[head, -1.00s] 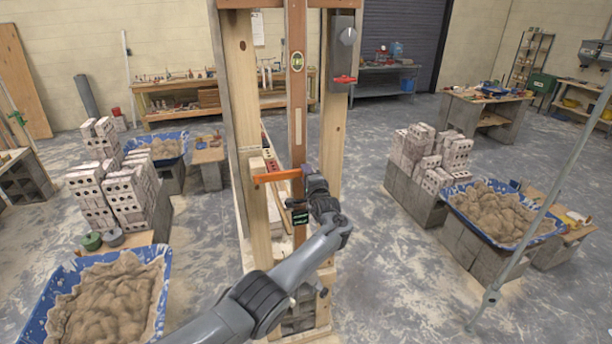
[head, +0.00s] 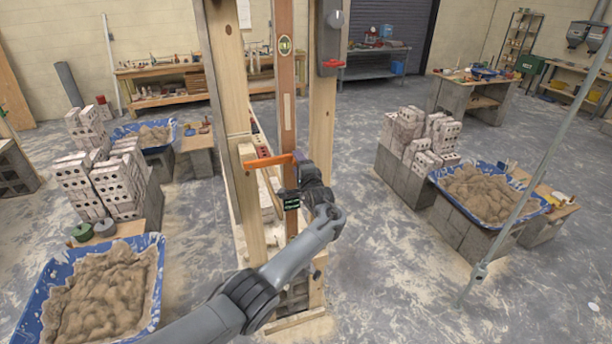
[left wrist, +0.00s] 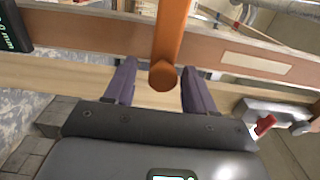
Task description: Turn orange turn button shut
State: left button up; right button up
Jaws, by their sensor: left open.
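The orange turn button (head: 268,160) is a bar lying nearly level across the brown upright board. Its left end is at a small pale block on the left wooden post, and its right end is at my left gripper (head: 300,166). In the left wrist view the bar (left wrist: 170,38) comes down between the two dark fingers of the left gripper (left wrist: 160,70), its round end facing the camera. The fingers are open on either side of the bar, with gaps showing near its end. My right gripper is not in view.
The brown board (head: 286,100) with a level vial stands between two wooden posts. A grey box with a red handle (head: 331,64) is on the right post. Mortar tubs (head: 100,290) (head: 490,195) and brick stacks stand on both sides. Open floor lies right of the frame.

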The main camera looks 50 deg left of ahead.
pick_arm(q)
jog(key=v, duration=0.8)
jog(key=shift+d, duration=0.25)
jog(key=shift+s+f, duration=0.1)
